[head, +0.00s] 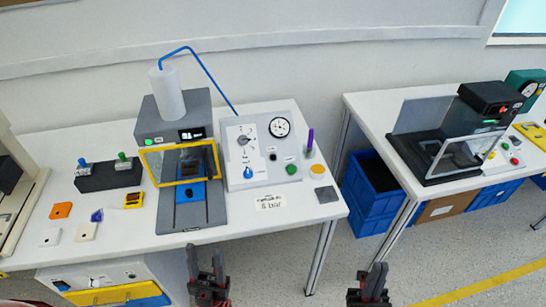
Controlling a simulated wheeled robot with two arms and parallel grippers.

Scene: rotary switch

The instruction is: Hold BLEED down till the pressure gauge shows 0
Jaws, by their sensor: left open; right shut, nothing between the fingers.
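A white control panel (265,145) stands on the left table, joined by a blue hose to a press. It carries a round pressure gauge (279,127), a rotary knob (242,140), a blue knob (248,173), a small black button (272,157) and a green button (291,169). The labels are too small to read, so I cannot tell which control is BLEED. The gauge reading is also unclear. My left gripper (206,268) is open, in front of the table's front edge. My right gripper (371,281) is shut and empty, right of the table. Neither touches the panel.
A press with a yellow-framed guard (180,165) stands left of the panel. Blue bins (365,215) stand under the right table.

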